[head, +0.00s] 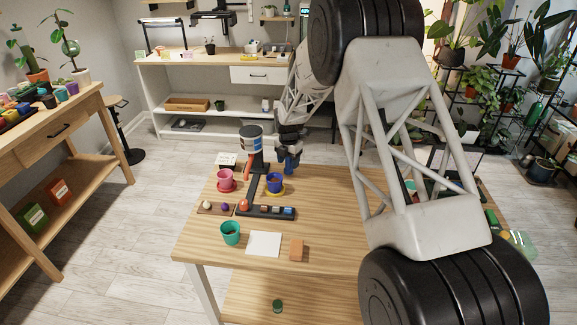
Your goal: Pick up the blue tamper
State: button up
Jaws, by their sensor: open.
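My gripper (286,156) is small in the head view, pointing down over the back of the wooden table, and is open. A small dark blue shape (292,163) shows right at its fingertips. It may be the blue tamper, but it is too small and partly covered to be sure. I cannot tell whether the fingers touch it. A blue pot (274,185) on a yellow saucer (276,195) stands on the table just in front of and below the gripper.
A black post with a blue-and-white can-like top (251,135) stands left of my gripper. My arm hides the table's right side.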

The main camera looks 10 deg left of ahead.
jog(key=shift+c, duration=0.3)
jog(key=c, duration=1)
jog(key=shift+o, duration=0.2)
jog(key=shift+r, duration=0.1)
jog(key=shift+r, duration=0.7)
notch_tip(320, 180, up, 2)
jog(key=shift+r, duration=0.15)
jog(key=s+d, duration=0.2)
jog(key=s, duration=0.5)
jog(key=s+d+r, duration=0.1)
jog(key=s+d, duration=0.2)
jog(key=s, duration=0.5)
jog(key=shift+s, duration=0.15)
jog(key=w+a+r, duration=0.4)
jog(key=a+r, duration=0.2)
jog(key=a, duration=0.2)
jog(key=shift+a+r, duration=0.25)
jog(key=shift+a, duration=0.15)
